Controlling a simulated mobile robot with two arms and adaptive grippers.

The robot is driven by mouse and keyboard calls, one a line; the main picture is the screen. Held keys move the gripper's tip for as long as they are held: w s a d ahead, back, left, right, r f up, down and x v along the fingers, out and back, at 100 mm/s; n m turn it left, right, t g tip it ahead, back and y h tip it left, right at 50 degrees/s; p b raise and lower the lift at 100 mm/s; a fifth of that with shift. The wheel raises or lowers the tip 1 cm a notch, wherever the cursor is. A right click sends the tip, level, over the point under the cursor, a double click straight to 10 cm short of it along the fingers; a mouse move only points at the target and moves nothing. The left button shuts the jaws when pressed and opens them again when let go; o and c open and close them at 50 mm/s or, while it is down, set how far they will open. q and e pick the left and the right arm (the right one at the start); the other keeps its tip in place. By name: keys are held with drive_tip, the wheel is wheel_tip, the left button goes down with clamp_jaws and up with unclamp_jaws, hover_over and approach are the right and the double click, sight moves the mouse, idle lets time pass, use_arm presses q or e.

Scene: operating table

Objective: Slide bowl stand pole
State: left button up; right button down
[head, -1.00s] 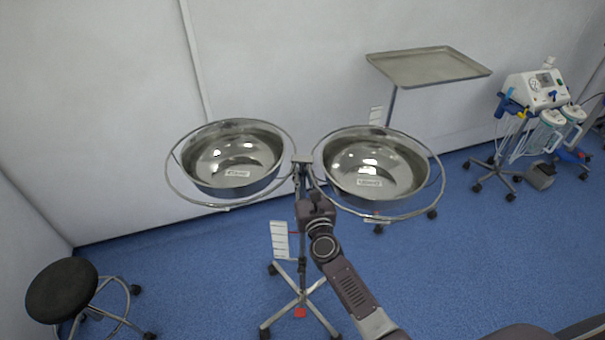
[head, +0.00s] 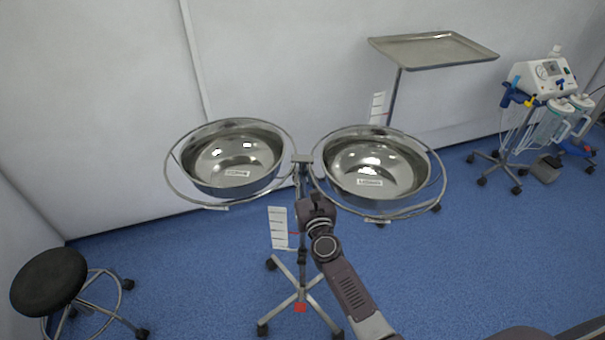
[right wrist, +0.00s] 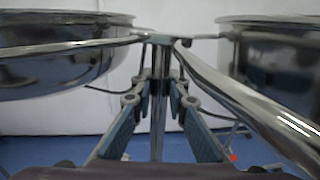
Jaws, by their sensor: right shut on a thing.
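The bowl stand holds two shiny steel bowls, the left bowl (head: 233,165) and the right bowl (head: 372,172), in ring holders on either side of a thin pole (right wrist: 158,110). My right gripper (head: 312,196) is just below where the rings meet. In the right wrist view its two fingers (right wrist: 160,98) are on either side of the pole, shut on it. A white marked card (head: 279,228) stands beside the lower pole, with a small red pointer (head: 294,233) next to it. The wheeled base (head: 302,300) has a red part at its front. My left gripper is not in view.
A round black stool (head: 48,281) stands at the lower left. A tray stand (head: 434,50) with a marked card is behind at the right. A wheeled medical machine (head: 545,80) is at the far right. Blue floor is open around the stand.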

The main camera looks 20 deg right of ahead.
drive_tip(key=c, duration=1.8)
unclamp_jaws()
drive_tip(key=shift+c, duration=0.2)
drive_tip(key=shift+s, duration=0.15)
drive_tip(key=s+a, duration=0.1)
drive_tip(key=s, duration=1)
drive_tip(key=shift+s, duration=0.35)
